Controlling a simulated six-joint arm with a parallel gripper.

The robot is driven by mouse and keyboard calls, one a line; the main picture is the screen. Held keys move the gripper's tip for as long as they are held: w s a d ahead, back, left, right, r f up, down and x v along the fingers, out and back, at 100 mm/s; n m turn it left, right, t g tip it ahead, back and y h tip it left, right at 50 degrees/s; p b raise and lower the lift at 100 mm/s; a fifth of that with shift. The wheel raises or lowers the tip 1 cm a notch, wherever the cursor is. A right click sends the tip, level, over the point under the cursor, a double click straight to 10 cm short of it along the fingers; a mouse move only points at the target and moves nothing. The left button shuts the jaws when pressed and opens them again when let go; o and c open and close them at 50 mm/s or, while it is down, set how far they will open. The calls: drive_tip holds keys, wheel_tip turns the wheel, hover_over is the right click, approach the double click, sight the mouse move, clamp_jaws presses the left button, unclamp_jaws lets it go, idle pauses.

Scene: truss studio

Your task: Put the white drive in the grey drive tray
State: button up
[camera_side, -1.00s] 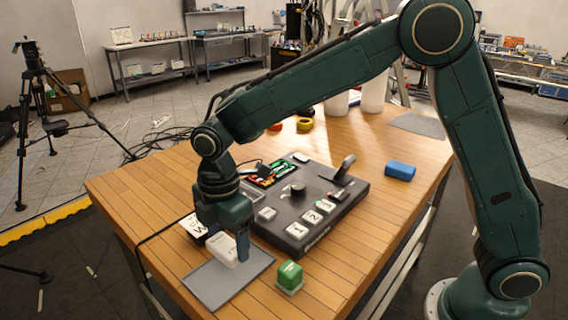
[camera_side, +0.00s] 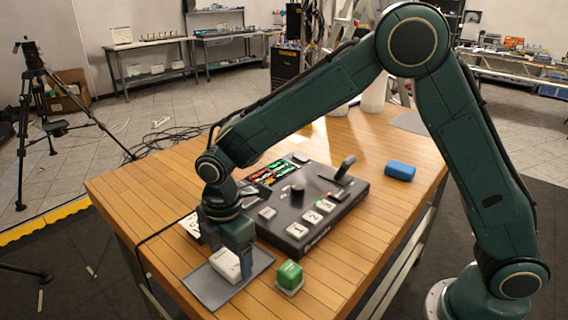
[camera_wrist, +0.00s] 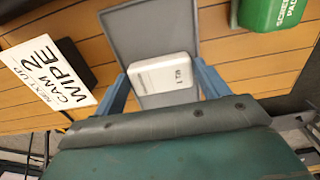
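The white drive (camera_side: 226,264) is a small block with a "1 TB" label, which shows in the wrist view (camera_wrist: 163,73). My gripper (camera_side: 238,268) points down with its blue fingers on opposite sides of the drive, shut on it. In the wrist view my gripper's fingertips (camera_wrist: 161,72) meet the drive's left and right edges. The grey drive tray (camera_side: 210,290) is a flat grey rectangle beneath the drive, and it also fills the upper middle of the wrist view (camera_wrist: 150,32). I cannot tell whether the drive touches the tray.
A green block (camera_side: 289,276) stands just right of the tray. A black switcher panel (camera_side: 335,208) lies behind it. A white "CAM 2 WIPE" card (camera_wrist: 47,72) is left of my gripper in the wrist view. A blue block (camera_side: 400,171) is at the far right.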

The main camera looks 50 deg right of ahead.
sight(231, 259)
drive_tip(key=shift+o, duration=1.3)
wheel_tip(231, 259, up, 12)
drive_tip(key=shift+r, duration=0.2)
